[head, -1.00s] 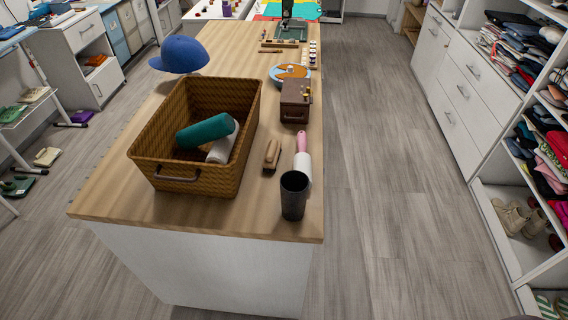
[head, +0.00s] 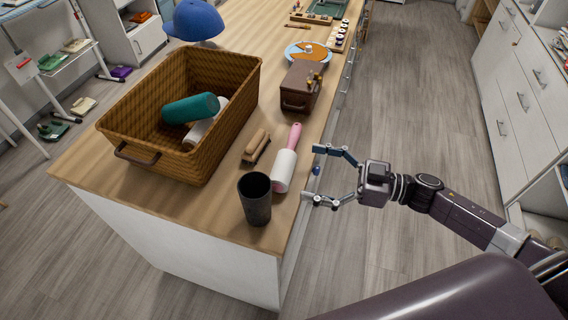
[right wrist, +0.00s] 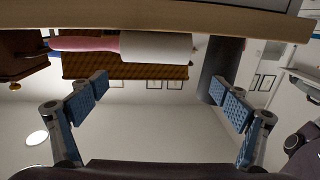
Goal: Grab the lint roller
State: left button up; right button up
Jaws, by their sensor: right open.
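The lint roller (head: 285,168) has a white roll and a pink handle. It lies on the wooden counter near its right edge, between a brush and that edge. In the right wrist view the lint roller (right wrist: 155,47) lies across the top of the picture, ahead of the fingers. My right gripper (head: 314,174) is open and empty, just right of the roller at the counter's edge, its fingers spread toward it. In the right wrist view the gripper (right wrist: 165,92) has its fingers wide apart with nothing between them. My left gripper is not in view.
A dark cup (head: 256,200) stands close to the roll's near end. A wooden brush (head: 256,146) lies to its left. A brown box (head: 301,88) sits behind the handle. A wicker basket (head: 213,153) holds a teal roll (head: 190,109) and a white roll. Floor right of the counter is free.

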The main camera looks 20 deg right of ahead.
aim_at(286, 165)
jog(key=x, duration=0.2)
jog(key=shift+w+a+p, duration=0.2)
jog(key=shift+w+p, duration=0.2)
jog(key=x, duration=0.1)
jog(key=p+x, duration=0.1)
jog(key=x, duration=0.1)
jog(key=shift+w+f, duration=0.25)
jog(key=shift+w+a, duration=0.1)
jog(key=shift+a, duration=0.2)
jog(key=shift+a+f, duration=0.1)
jog(key=shift+f, duration=0.05)
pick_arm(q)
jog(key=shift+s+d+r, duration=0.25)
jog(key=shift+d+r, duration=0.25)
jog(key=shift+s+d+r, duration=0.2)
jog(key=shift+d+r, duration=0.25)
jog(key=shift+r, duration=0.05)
pick_arm(e)
jog(key=c, duration=1.3)
